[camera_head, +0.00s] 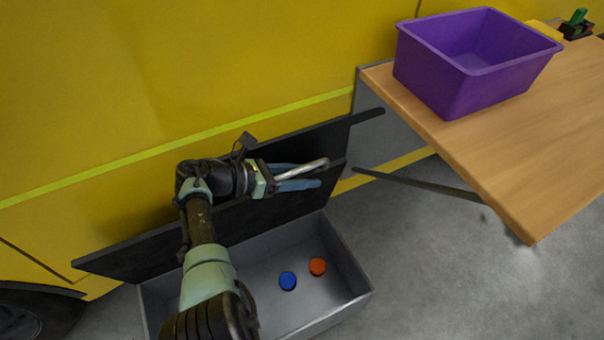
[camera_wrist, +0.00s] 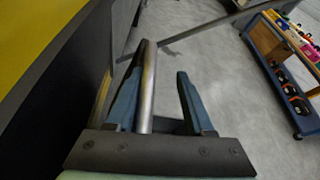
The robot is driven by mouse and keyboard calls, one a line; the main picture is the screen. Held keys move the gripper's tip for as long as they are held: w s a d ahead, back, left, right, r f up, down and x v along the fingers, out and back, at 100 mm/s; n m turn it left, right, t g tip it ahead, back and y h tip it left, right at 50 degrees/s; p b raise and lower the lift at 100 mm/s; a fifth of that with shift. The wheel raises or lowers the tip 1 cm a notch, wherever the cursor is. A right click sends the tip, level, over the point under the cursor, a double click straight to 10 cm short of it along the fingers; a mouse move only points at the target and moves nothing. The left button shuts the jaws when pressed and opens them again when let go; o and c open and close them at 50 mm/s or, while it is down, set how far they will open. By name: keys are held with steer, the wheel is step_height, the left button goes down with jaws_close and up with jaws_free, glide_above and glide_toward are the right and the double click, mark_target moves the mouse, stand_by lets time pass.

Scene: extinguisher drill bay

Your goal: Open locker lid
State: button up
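The grey locker (camera_head: 352,300) stands low beside the yellow vehicle, and its inside shows. Its dark lid (camera_head: 275,215) is raised, standing steeply against the vehicle side. A silver bar handle (camera_head: 312,166) is on the lid's outer part. My gripper (camera_head: 316,174) is at the handle. In the wrist view my gripper (camera_wrist: 160,74) has its blue fingers apart, with the handle (camera_wrist: 148,80) between them, close to the left finger. A gap shows between the handle and the right finger. My arm hides part of the locker and lid.
A blue disc (camera_head: 287,281) and an orange disc (camera_head: 317,267) lie on the locker floor. A wooden table (camera_head: 500,150) at right carries a purple bin (camera_head: 450,75). A dark table strut (camera_head: 425,187) runs near the lid's right end. Grey floor is clear at lower right.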

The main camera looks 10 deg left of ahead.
steer(key=shift+f, duration=0.1)
steer(key=p+v, duration=0.2)
steer(key=v, duration=1.1)
steer(key=shift+p, duration=0.35)
steer(key=shift+c, duration=0.2)
